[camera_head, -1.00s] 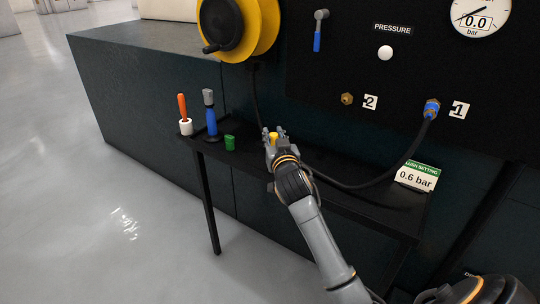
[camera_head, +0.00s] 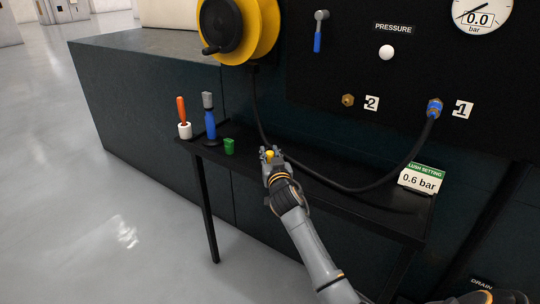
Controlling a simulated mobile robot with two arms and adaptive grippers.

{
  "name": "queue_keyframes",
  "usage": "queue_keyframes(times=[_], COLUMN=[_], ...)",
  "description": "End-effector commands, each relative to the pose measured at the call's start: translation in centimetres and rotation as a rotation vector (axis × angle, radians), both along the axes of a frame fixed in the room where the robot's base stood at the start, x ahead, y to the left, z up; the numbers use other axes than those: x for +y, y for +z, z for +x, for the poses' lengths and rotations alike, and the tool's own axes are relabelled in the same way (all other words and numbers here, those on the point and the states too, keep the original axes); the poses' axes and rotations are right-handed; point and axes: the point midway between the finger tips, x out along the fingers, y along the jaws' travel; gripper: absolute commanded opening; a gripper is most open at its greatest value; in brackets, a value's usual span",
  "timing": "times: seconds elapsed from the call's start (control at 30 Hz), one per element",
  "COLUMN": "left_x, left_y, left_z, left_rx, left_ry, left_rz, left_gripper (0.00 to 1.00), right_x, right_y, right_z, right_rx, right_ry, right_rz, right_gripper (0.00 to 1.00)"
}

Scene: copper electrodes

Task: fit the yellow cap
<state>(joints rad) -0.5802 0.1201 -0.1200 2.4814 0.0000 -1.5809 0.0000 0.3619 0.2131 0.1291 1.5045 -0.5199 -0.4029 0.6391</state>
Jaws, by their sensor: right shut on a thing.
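The yellow cap (camera_head: 269,155) sits between the fingers of my right gripper (camera_head: 270,154), which is shut on it. The gripper is over the narrow black shelf, near its front edge; I cannot tell whether the cap touches the shelf. A bare brass port marked 2 (camera_head: 348,100) is on the black panel, up and to the right of the gripper. Port 1 (camera_head: 434,107) has a blue fitting with a black hose on it. My left gripper is not in view.
The black hose (camera_head: 345,188) loops over the shelf (camera_head: 375,210). A 0.6 bar card (camera_head: 420,179) stands at the right.

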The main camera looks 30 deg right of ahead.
Motion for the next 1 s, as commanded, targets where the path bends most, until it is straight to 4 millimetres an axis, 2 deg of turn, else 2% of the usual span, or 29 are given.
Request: queue_keyframes(times=[0.27, 0.3, 0.4, 0.8, 1.0], left_x=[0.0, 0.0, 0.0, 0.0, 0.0], left_y=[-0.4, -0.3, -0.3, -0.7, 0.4], left_z=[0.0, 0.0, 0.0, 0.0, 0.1], left_rx=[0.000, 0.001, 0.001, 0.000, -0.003], left_ry=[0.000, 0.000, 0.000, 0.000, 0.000], left_rz=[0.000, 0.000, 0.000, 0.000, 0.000], left_gripper=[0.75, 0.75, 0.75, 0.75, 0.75], right_x=[0.0, 0.0, 0.0, -0.1, 1.3], right_y=[-0.4, -0.3, -0.3, -0.5, -0.3], right_z=[0.0, 0.0, 0.0, 0.0, -2.9], right_rx=[0.000, 0.000, 0.000, 0.002, 0.002], right_ry=[0.000, 0.000, 0.000, -0.002, 0.001], right_rz=[0.001, 0.001, 0.000, -0.005, 0.004], right_gripper=[0.00, 0.29, 0.48, 0.48, 0.48])
